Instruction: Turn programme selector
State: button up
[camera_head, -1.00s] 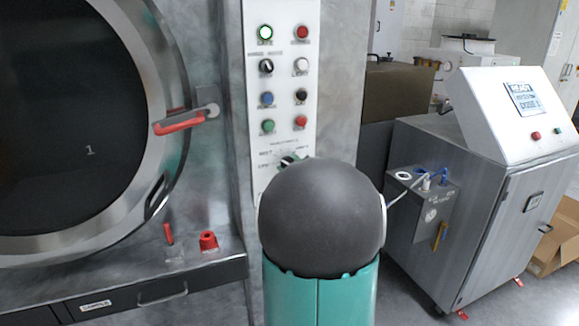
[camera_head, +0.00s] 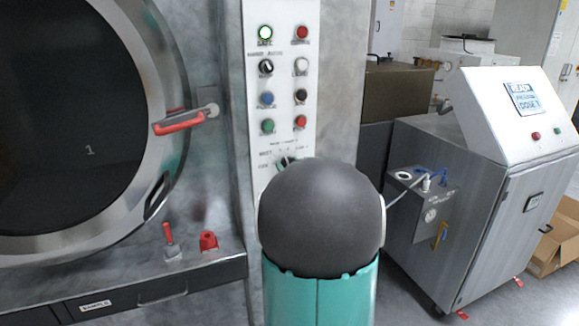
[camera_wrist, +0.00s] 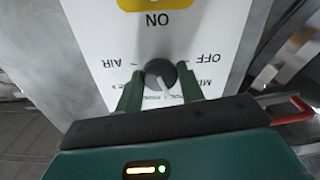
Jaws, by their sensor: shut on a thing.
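The programme selector is a dark round knob (camera_wrist: 158,71) with a pale pointer line, on a white panel (camera_wrist: 120,45) in the wrist view. Upside-down lettering around it reads AIR, OFF and ON. My gripper (camera_wrist: 160,84) has one green finger on each side of the knob and is shut on it. In the head view the selector (camera_head: 285,162) shows only in part, low on the white control panel (camera_head: 282,90). My own dark, rounded arm link hides the rest of it and the gripper.
Lit and coloured buttons fill the panel above the selector. A round dark door (camera_head: 70,110) with a red handle (camera_head: 180,123) is on the left. Red fittings (camera_head: 208,241) sit on the ledge below it. A metal cabinet (camera_head: 470,215) with a sloped display stands on the right.

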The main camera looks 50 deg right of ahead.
jog(key=shift+s+f, duration=0.1)
jog(key=shift+f, duration=0.05)
jog(key=o, duration=1)
jog(key=v, duration=1.3)
jog(key=shift+s+a, duration=0.2)
jog(key=shift+s, duration=0.05)
